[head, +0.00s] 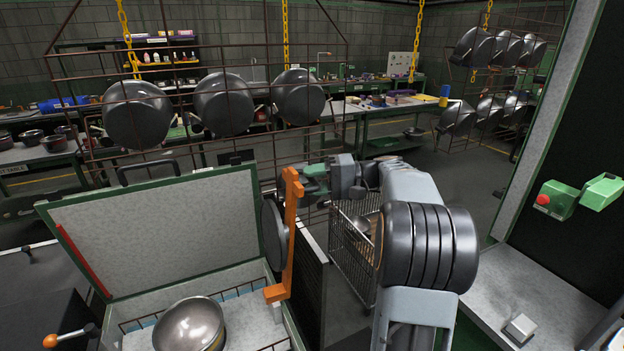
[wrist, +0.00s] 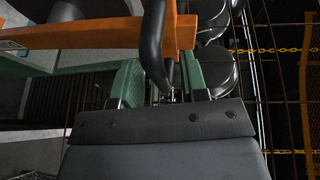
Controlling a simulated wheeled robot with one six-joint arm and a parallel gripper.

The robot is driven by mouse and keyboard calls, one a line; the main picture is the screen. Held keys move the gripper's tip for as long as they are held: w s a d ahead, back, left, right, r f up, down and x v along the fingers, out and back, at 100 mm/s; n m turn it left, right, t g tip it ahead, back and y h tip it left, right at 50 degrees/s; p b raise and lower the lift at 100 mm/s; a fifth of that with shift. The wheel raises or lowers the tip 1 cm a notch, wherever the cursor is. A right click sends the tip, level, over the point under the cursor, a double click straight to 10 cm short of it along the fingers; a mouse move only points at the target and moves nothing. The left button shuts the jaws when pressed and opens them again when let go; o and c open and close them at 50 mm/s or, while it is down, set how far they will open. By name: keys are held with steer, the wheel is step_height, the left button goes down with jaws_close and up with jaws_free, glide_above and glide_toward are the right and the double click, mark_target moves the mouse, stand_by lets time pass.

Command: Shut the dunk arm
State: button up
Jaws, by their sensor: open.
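The orange arm (head: 289,232), which I take to be the dunk arm, stands upright at the right side of an open tank. Its lower end turns toward the tank. My gripper (head: 308,179) is beside the arm's upper end, coming from the right. In the wrist view, an orange bar (wrist: 95,38) crosses the top. A dark curved handle (wrist: 152,45) reaches down toward the space between the green fingers of my gripper (wrist: 158,78). The fingers are apart. I cannot tell whether either touches the handle.
The tank's lid (head: 160,225) stands raised. A metal bowl (head: 188,325) sits in the wire basket (head: 135,322). A wire cart (head: 352,243) stands close right of the orange arm. Pots hang on a rack (head: 224,104) behind. A knobbed lever (head: 50,341) is at lower left.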

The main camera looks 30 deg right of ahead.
steer(key=shift+w+a, duration=0.1)
steer(key=shift+a, duration=0.15)
jaws_close()
stand_by(0.3)
